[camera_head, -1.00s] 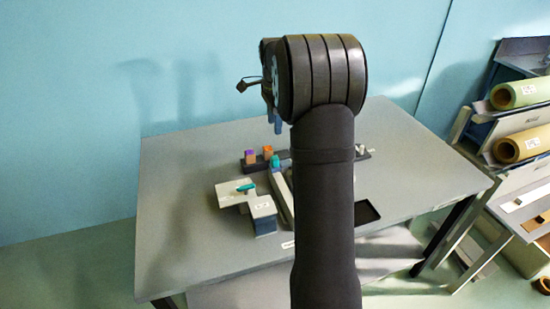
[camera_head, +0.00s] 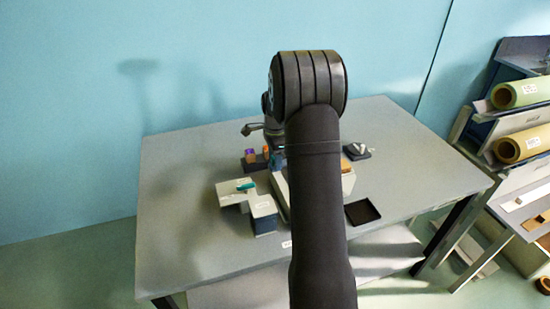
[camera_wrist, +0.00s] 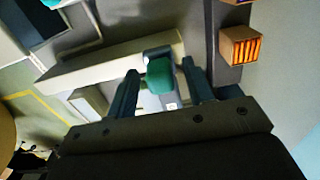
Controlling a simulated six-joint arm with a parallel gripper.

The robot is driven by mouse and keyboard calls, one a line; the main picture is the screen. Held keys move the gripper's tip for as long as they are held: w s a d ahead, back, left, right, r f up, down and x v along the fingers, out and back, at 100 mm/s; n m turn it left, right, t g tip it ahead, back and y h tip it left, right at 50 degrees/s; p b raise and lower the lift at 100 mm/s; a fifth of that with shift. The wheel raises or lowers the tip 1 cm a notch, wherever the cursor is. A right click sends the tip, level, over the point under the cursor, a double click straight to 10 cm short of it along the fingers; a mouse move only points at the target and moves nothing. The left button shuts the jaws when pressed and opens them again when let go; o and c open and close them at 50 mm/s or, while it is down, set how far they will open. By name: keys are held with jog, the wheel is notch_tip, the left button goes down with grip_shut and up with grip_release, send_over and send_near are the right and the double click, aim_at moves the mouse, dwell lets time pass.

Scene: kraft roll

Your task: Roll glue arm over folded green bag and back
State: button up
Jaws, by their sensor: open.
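In the wrist view my gripper (camera_wrist: 159,68) is open, with its two dark fingers on either side of a teal-green knob (camera_wrist: 160,78). The knob sits on a grey bar that looks like the glue arm; I cannot tell whether the fingers touch it. In the head view my gripper is mostly hidden behind my arm, low over the middle of the table. A small teal piece (camera_head: 246,186) lies on a pale plate (camera_head: 230,196) to the left. I cannot make out a folded green bag for certain.
A grey-white box (camera_head: 263,207) adjoins the plate. A black tray (camera_head: 362,212) lies to the right on the grey table (camera_head: 185,245). Paper rolls (camera_head: 520,93) sit on a right-hand rack.

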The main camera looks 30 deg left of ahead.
jog(key=shift+c, duration=0.5)
grip_shut()
jog(key=s+d, duration=1.3)
jog(key=shift+s+d, duration=0.25)
jog(key=shift+o, duration=0.5)
grip_release()
jog(key=shift+r, duration=0.15)
notch_tip(320, 180, up, 17)
